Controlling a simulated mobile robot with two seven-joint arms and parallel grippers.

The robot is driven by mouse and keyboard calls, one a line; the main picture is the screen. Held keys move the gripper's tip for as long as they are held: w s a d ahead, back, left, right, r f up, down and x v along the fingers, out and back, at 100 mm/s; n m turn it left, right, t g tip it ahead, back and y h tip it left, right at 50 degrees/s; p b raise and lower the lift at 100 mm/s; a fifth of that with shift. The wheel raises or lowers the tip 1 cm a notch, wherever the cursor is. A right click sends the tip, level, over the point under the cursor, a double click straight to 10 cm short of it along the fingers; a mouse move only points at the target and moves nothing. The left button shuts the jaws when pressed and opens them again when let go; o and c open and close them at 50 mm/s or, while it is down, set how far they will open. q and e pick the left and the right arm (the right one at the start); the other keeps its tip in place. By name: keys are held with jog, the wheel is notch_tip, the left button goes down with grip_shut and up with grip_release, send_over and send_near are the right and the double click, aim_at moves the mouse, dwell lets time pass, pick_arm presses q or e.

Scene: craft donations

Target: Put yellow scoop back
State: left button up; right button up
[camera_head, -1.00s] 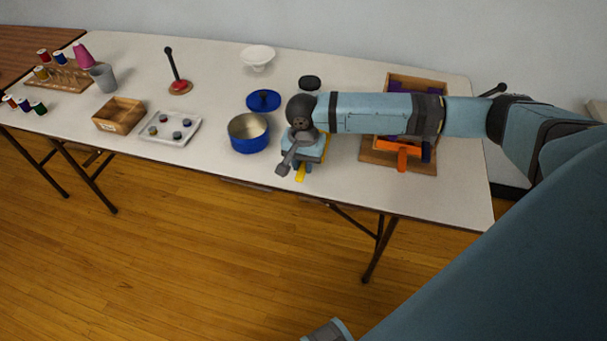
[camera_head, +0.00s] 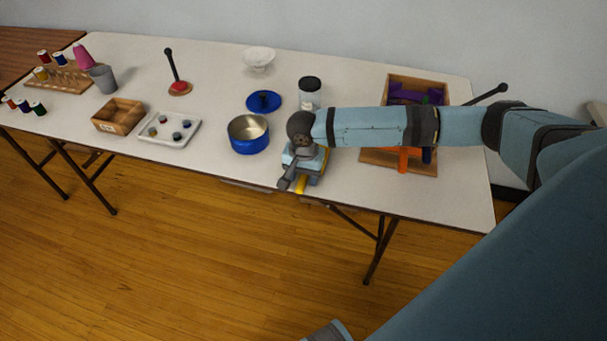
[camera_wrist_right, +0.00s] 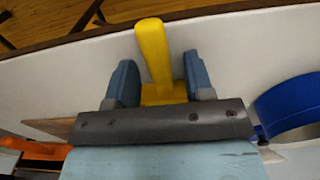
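The yellow scoop (camera_head: 300,187) is at the front edge of the white table, mostly hidden under my right gripper in the head view. In the right wrist view the yellow scoop (camera_wrist_right: 153,50) has its handle between the two blue fingers, with a gap on each side. My right gripper (camera_head: 303,175) points down over it; it also shows in the right wrist view (camera_wrist_right: 160,80) and is open around the handle. I cannot tell whether the scoop touches the table. My left gripper is not in view.
A blue pot (camera_head: 249,143) stands just left of my right gripper, its blue lid (camera_head: 264,101) behind. A dark-lidded jar (camera_head: 309,95) stands behind my right arm. A wooden board (camera_head: 425,167) with orange and blue pieces and a wooden box (camera_head: 445,93) lie right.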

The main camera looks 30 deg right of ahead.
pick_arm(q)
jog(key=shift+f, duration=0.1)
pick_arm(e)
notch_tip(320, 180, up, 11)
jog(key=p, duration=0.2)
jog(key=s+a+f+n+t+y, duration=0.25)
jog(key=s+a+f+n, duration=0.2)
jog(key=a, duration=0.45)
jog(key=s+a+f+n+t+y, duration=0.25)
jog(key=a+f+n+y, duration=0.2)
jog(key=a, duration=0.45)
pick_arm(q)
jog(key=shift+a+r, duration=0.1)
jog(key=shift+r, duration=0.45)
pick_arm(e)
jog(key=s+d+f+n+t+h, duration=0.1)
jog(key=s+d+f+t+h, duration=0.1)
jog(key=s, duration=0.4)
jog(key=s+d+f+n+t+h, duration=0.1)
jog(key=s+d+f+n+t, duration=0.1)
jog(key=s, duration=0.4)
jog(key=shift+s+d+f+n+t+h, duration=0.3)
jog(key=shift+d+f+t+h, duration=0.1)
jog(key=shift+f+t, duration=0.5)
